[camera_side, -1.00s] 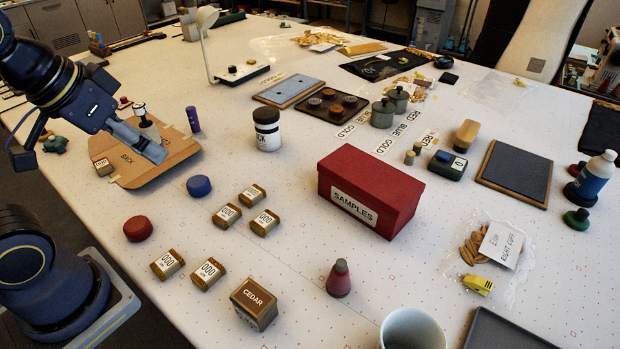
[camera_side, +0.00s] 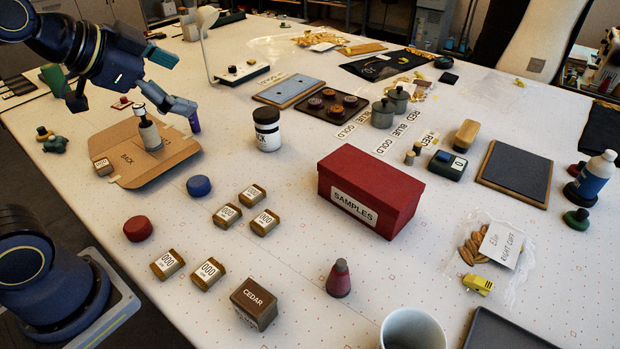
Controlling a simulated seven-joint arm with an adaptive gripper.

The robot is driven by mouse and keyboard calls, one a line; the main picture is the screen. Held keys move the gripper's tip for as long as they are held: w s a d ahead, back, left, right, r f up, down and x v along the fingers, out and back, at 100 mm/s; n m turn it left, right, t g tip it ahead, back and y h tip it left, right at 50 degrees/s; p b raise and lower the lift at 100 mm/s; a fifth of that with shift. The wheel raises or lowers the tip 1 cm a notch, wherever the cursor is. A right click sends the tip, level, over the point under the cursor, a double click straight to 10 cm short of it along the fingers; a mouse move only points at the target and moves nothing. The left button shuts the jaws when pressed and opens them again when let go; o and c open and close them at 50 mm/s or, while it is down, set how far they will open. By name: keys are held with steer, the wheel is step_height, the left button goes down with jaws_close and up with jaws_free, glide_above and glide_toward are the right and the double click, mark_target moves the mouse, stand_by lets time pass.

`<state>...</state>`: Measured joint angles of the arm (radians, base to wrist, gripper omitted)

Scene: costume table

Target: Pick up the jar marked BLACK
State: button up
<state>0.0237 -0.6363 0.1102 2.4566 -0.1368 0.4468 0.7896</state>
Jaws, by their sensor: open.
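A jar (camera_side: 267,136) with a black lid and a pale label with dark letters stands upright left of the table's middle. Its letters are only partly readable, with what looks like CK at the end. My gripper (camera_side: 186,86) is at the upper left, with its jaws spread apart and nothing seen between them. It is above the table, left of the jar and apart from it. A small dark bottle (camera_side: 151,137) with a white top stands on the cardboard marked BACK (camera_side: 128,160), below my gripper.
A purple cylinder (camera_side: 194,124) stands by my lower finger in the picture. A blue round piece (camera_side: 199,186) and several wooden blocks lie nearer the front. The red SAMPLES box (camera_side: 370,190) is right of the jar. A lamp (camera_side: 206,45) stands behind. Table around the jar is clear.

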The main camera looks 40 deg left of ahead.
steer(key=w+a+f+m+y, duration=0.7)
steer(key=w+a+f+m, duration=0.2)
steer(key=w+a+f, duration=0.45)
steer(key=m+t+y, duration=0.3)
steer(key=m+t, duration=0.2)
steer(key=m, duration=0.9)
glide_above(264, 133)
steer(key=s, duration=0.2)
step_height(264, 133, down, 3)
steer(key=shift+t, duration=0.3)
steer(key=f, duration=0.4)
steer(key=d+f, duration=0.1)
steer(key=f, duration=0.2)
steer(key=shift+w+f, duration=0.1)
steer(key=shift+w, duration=0.15)
steer(key=shift+w+a+f, duration=0.1)
steer(key=shift+w+a, duration=0.05)
steer(key=shift+w, duration=0.1)
steer(key=x, duration=0.4)
steer(key=shift+w+a, duration=0.1)
steer(key=shift+w, duration=0.1)
